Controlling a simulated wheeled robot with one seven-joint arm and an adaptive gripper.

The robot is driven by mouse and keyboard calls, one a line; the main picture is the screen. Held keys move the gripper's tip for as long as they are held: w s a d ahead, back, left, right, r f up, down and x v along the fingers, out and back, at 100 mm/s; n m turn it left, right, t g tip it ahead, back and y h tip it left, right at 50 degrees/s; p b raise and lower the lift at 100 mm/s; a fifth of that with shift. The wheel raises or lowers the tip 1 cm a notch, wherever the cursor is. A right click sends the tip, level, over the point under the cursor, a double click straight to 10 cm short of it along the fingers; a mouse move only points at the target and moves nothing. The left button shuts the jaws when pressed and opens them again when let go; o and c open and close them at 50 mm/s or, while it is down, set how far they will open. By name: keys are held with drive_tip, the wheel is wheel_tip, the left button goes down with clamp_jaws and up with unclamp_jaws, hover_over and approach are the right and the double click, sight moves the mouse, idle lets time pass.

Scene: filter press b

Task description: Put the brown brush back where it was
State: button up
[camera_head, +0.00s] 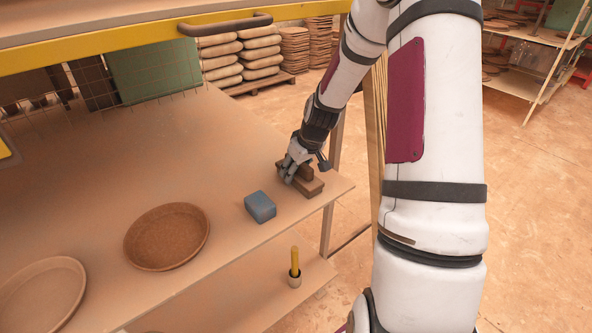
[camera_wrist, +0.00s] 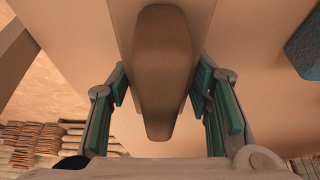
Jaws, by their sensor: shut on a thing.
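The brown brush (camera_head: 309,187) is at the right corner of the table top in the head view. It has a block-shaped base and a raised handle. My gripper (camera_head: 291,170) is at its handle, shut on it. In the wrist view the brown handle (camera_wrist: 163,70) stands between the two green-padded fingers of my gripper (camera_wrist: 161,95). The brush appears to rest on or just over the table; I cannot tell if its base touches.
A blue block (camera_head: 260,207) lies just left of the brush. A round brown dish (camera_head: 166,237) and a paler dish (camera_head: 42,293) lie further left. A small cup with a yellow stick (camera_head: 295,275) stands on the lower shelf. The table's middle (camera_head: 130,165) is clear.

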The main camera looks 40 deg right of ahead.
drive_tip(key=shift+f, duration=0.15)
drive_tip(key=o, duration=1.1)
drive_tip(key=v, duration=0.6)
drive_tip(key=shift+w+p, duration=0.1)
drive_tip(key=shift+p, duration=0.25)
drive_tip(key=s+p, duration=0.2)
drive_tip(key=s, duration=1)
drive_tip(key=s+a+r+g+h, duration=0.1)
drive_tip(key=s+a+r, duration=0.1)
drive_tip(key=a+r, duration=0.5)
drive_tip(key=s+a+r, duration=0.3)
drive_tip(key=a+r, duration=0.4)
drive_tip(key=s+a+r, duration=0.7)
drive_tip(key=s, duration=0.4)
drive_tip(key=shift+a+r+t+y, duration=0.2)
drive_tip(key=shift+r+t+y, duration=0.2)
